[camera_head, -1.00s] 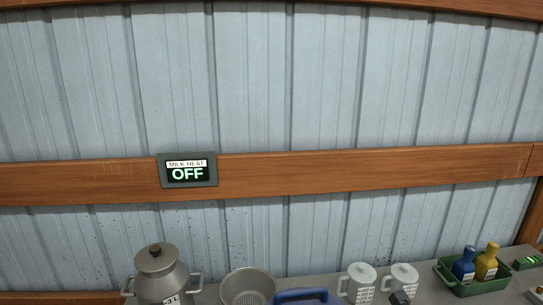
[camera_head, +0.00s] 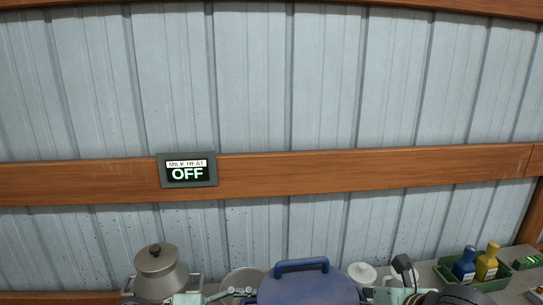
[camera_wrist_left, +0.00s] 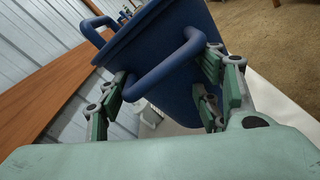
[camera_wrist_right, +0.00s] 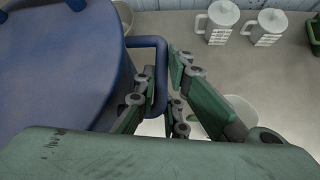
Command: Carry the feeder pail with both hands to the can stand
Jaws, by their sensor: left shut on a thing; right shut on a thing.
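The blue feeder pail (camera_head: 308,287) with a loop handle on top shows at the bottom of the head view, its lower part cut off. My left gripper (camera_wrist_left: 163,72) has its fingers around the pail's side handle in the left wrist view. My right gripper (camera_wrist_right: 160,85) is shut on the opposite side handle in the right wrist view. The pail (camera_wrist_right: 60,65) hangs between both hands, above the counter. I cannot make out a can stand in these views.
On the counter (camera_wrist_right: 165,22) are a lidded metal can (camera_head: 160,272), a strainer (camera_head: 243,280) partly hidden by the pail, and two white lidded jugs (camera_wrist_right: 222,20). A green caddy (camera_head: 445,272) holds blue and yellow bottles. A wall sign (camera_head: 187,171) reads OFF.

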